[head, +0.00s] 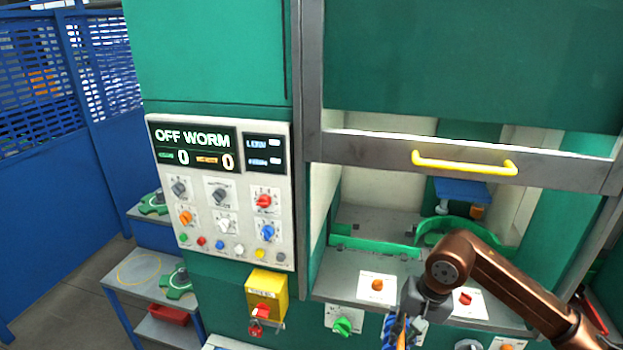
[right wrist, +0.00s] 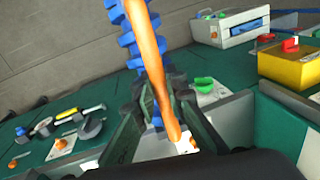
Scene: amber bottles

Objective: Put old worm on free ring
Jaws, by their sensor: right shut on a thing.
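My right gripper (head: 408,322) is at the bottom of the head view, in front of the machine. It is shut on a blue toothed worm with an orange shaft (head: 389,330), partly cut off by the frame edge. In the right wrist view the fingers (right wrist: 160,108) close around the worm (right wrist: 127,42), whose orange shaft runs between them. A yellow ring outline (head: 138,284) marks the blue side table at left and looks empty. My left gripper is out of view.
The machine's control panel (head: 222,190) reads "OFF WORM". A yellow switch box (head: 267,288) juts out below it. The guard with a yellow handle (head: 465,163) is raised. Green parts (head: 178,283) stand on the side table, and a red bin (head: 168,315) is below.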

